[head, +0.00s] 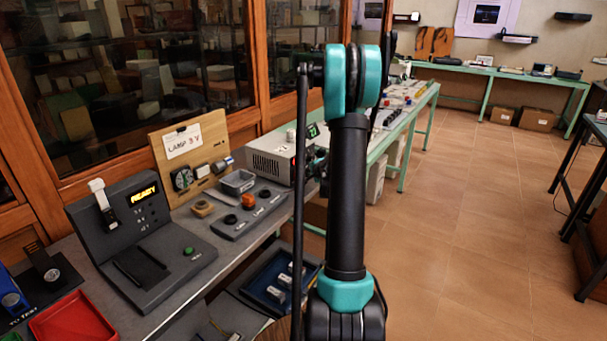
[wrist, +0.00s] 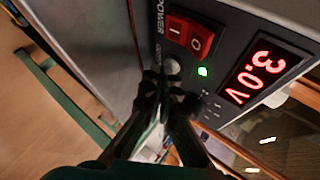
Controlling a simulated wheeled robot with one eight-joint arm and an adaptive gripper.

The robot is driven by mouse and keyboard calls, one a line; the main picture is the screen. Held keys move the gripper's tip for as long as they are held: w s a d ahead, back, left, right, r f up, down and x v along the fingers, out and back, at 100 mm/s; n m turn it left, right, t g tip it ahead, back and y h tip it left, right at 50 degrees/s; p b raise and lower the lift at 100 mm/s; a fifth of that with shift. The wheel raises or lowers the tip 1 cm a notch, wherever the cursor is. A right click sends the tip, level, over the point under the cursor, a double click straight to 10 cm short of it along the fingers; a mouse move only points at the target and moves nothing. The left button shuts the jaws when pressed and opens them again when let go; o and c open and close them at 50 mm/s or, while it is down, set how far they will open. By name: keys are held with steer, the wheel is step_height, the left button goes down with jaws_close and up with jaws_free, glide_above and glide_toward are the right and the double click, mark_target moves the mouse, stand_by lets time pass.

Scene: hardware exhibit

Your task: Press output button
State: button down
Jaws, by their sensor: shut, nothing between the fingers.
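The power supply (head: 268,158) is a light grey box on the bench, with its front panel facing right and partly hidden by my arm in the head view. In the wrist view its dark panel carries a round grey button (wrist: 173,66), with small lettering beside it that I cannot read. My gripper (wrist: 164,84) is shut and empty. Its fingertips are right at the button's lower edge in the picture; I cannot tell whether they touch it. In the head view my gripper (head: 317,168) is mostly hidden by my arm in front of the panel.
A red power switch (wrist: 190,34), a lit green lamp (wrist: 203,71) and a red display (wrist: 265,68) reading 3.0V are close to the button. A grey control box (head: 248,213) and a READY device (head: 140,235) stand on the bench.

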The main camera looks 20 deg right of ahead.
stand_by(0.8)
steer(key=shift+s+d, duration=0.25)
steer(key=shift+s, duration=0.1)
steer(key=shift+s+d, duration=0.95)
steer(key=shift+s, duration=0.25)
steer(key=shift+s+d, duration=0.9)
steer(key=shift+s, duration=0.25)
